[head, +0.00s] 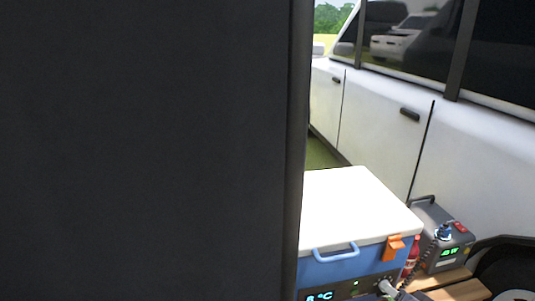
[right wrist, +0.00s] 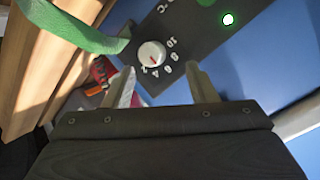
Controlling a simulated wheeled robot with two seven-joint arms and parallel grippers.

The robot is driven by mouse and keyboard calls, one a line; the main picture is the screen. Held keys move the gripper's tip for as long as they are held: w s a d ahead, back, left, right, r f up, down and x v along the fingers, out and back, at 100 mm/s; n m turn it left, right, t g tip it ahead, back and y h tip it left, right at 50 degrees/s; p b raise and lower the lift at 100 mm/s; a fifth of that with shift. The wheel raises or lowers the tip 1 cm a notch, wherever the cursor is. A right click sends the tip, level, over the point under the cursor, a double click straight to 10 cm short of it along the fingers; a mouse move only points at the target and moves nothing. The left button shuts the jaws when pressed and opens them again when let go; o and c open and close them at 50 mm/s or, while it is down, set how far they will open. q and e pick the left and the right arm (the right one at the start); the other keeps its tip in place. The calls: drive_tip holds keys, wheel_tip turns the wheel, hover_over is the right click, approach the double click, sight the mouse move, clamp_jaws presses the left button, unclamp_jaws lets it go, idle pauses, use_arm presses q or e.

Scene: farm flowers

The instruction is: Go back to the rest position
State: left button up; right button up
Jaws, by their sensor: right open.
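My right gripper (right wrist: 162,82) is open in the right wrist view. Its two fingers stand apart with nothing between them. Beyond the fingertips is the white knob (right wrist: 151,54) on the dark control panel (right wrist: 190,30) of a blue cooler. I see no contact between fingers and knob. In the head view the cooler (head: 350,205) has a white lid, blue handle and orange latch. I cannot make out my right gripper clearly in the head view. My left gripper is not in view.
A large dark surface (head: 150,150) blocks the left half of the head view. A grey power unit (head: 437,228) and a red object (head: 412,251) stand right of the cooler, near wooden slats (head: 440,285). A white vehicle (head: 380,120) stands behind. A green strip (right wrist: 70,28) crosses the wrist view.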

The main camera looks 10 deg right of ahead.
drive_tip(key=s+a+r+n+g+h, duration=0.1)
drive_tip(key=s+a+r+g, duration=0.15)
drive_tip(key=r, duration=0.25)
drive_tip(key=s+a+r+n+g+h, duration=0.1)
drive_tip(key=s+a+r+g, duration=0.15)
drive_tip(key=r, duration=0.35)
drive_tip(key=s+a+r+n+g+y, duration=0.1)
drive_tip(key=s+a+r+n+y, duration=0.15)
drive_tip(key=s+a, duration=0.6)
drive_tip(key=s+a+r+n+g+y, duration=0.1)
drive_tip(key=s+a+r+y, duration=0.15)
drive_tip(key=s+a, duration=0.55)
wheel_tip(320, 180, up, 30)
drive_tip(key=d+p, duration=0.1)
drive_tip(key=p, duration=2.8)
drive_tip(key=shift+s+d+f+p, duration=0.2)
drive_tip(key=shift+s+f+p, duration=0.05)
drive_tip(key=shift+s+p, duration=0.1)
